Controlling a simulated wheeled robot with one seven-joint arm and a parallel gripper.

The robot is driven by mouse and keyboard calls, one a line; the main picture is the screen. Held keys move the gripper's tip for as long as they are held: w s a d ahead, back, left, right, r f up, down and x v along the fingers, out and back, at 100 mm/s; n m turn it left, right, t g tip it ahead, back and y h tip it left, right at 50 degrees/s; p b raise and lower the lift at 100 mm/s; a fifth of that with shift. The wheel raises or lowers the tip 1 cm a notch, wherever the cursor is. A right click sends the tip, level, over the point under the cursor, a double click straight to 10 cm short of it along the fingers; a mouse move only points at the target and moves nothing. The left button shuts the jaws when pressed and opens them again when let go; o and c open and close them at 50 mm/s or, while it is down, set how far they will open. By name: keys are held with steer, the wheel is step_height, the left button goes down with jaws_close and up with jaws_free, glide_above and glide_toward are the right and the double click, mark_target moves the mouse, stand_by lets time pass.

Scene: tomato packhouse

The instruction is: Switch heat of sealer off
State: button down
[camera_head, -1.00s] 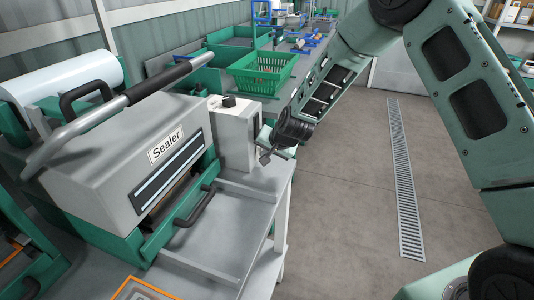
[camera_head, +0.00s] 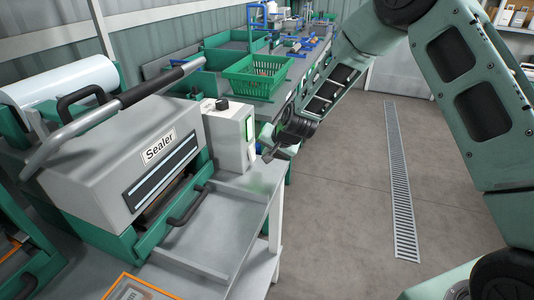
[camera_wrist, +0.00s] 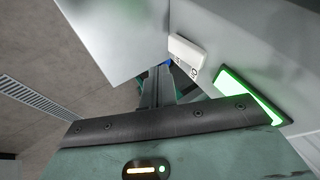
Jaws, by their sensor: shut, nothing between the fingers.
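The sealer (camera_head: 95,165) is a grey and green machine at the left in the head view, with its name on a label. Its light grey control box (camera_head: 218,145) stands at its right end, with a black knob (camera_head: 222,104) on top and a green-lit panel (camera_head: 249,127). The lit panel (camera_wrist: 250,97) also shows in the wrist view. A white rocker-like switch (camera_wrist: 187,51) with small marks sits on the grey face beyond it. My gripper (camera_head: 267,156) is shut and empty beside the box. In the wrist view its fingertips (camera_wrist: 160,74) are close to the switch; I cannot tell whether they touch.
The sealer's grey table (camera_head: 215,235) extends in front of the box, its edge close below my gripper. A green basket (camera_head: 255,78) stands on the bench behind. A floor drain (camera_head: 401,190) crosses the open floor at right.

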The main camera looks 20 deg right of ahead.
steer(key=b+v, duration=0.1)
steer(key=v, duration=0.9)
steer(key=shift+r, duration=0.2)
steer(key=p, duration=0.3)
steer(key=shift+s+d+p, duration=0.15)
steer(key=shift+d+p, duration=0.05)
steer(key=shift+p, duration=0.2)
